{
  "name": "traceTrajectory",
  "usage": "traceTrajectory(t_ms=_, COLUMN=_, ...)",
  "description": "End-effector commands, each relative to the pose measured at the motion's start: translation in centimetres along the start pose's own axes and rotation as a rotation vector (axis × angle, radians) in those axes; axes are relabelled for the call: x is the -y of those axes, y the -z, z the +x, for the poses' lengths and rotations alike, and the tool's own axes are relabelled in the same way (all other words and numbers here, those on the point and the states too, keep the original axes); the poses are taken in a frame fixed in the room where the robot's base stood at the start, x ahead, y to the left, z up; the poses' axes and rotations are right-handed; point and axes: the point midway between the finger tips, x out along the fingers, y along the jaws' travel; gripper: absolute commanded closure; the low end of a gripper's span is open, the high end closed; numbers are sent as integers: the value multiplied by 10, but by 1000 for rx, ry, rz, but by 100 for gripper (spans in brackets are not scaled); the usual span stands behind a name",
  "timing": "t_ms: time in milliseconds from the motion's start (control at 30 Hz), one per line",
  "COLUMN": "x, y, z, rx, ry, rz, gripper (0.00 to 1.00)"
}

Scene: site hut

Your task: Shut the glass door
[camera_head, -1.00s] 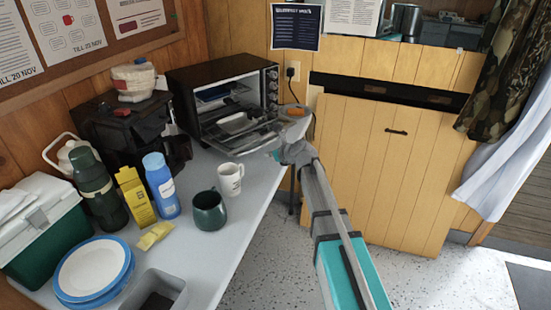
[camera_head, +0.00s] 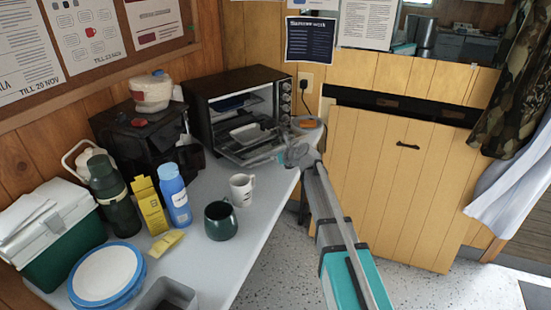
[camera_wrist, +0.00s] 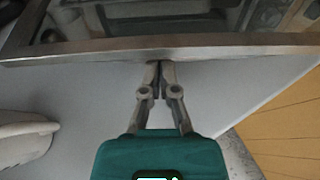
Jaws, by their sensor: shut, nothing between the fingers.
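The toaster oven (camera_head: 238,100) stands at the back of the table against the wall. Its glass door (camera_head: 252,148) is hinged at the bottom and hangs open towards the room, with a light tray (camera_head: 248,133) visible at the opening. In the wrist view, the door's metal front edge (camera_wrist: 100,52) crosses the picture, with the dark glass (camera_wrist: 190,22) beyond it. My gripper (camera_wrist: 160,66) is shut and empty, its fingertips right at this edge; I cannot tell if they touch. In the head view, my gripper (camera_head: 282,157) is at the door's right front corner, partly hidden by my arm.
A white mug (camera_head: 242,190) and a dark green mug (camera_head: 220,221) stand in front of the oven. A coffee machine (camera_head: 135,135) is left of it. An orange item (camera_head: 305,122) lies right of it. A wooden panel (camera_head: 385,185) leans at the right.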

Motion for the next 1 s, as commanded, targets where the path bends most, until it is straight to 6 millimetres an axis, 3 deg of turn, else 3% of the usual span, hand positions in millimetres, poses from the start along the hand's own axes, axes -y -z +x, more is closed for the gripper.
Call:
traceTrajectory(t_ms=567, x=0, y=-3, z=-1, rx=-1, ry=0, rz=0, gripper=100)
traceTrajectory(t_ms=1000, x=12, y=-10, z=-10, rx=-38, ry=12, rz=7, gripper=100)
